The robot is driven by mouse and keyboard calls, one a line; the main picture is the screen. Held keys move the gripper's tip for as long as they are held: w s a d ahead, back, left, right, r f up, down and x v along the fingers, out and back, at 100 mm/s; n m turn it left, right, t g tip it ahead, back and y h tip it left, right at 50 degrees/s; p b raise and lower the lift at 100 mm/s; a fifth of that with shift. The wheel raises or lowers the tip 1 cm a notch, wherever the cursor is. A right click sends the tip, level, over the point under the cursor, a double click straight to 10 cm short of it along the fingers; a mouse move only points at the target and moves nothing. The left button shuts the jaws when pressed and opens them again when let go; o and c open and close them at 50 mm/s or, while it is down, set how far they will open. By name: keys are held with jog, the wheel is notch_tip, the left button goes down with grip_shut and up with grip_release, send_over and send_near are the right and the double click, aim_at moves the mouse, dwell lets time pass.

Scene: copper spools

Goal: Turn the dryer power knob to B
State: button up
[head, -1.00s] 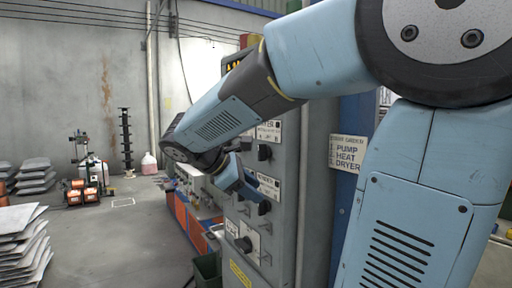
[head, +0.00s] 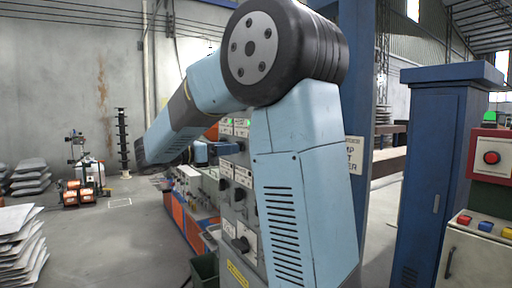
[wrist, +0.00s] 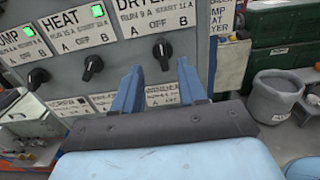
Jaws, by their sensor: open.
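The grey control panel (head: 231,215) stands left of my arm in the head view, partly hidden by it. In the wrist view the dryer label (wrist: 150,17) is cut off at the top. The black dryer knob (wrist: 163,50) sits below it, under the word OFF, with A to its left and B to its right. It looks roughly upright. My gripper (wrist: 160,72) is open; its two blue fingers are below the knob in the picture, one toward each side. I see no contact with it.
The heat knob (wrist: 93,66) and pump knob (wrist: 38,77) are left of the dryer knob; their green lamps (wrist: 97,10) are lit. More labels lie lower, partly behind my fingers. A grey bin (wrist: 275,96) stands at right. A blue cabinet (head: 427,170) stands right of my arm.

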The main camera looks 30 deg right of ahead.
jog(key=d, duration=0.9)
jog(key=shift+w+d, duration=0.2)
jog(key=shift+d, duration=0.2)
grip_shut()
jog(key=shift+d, duration=0.1)
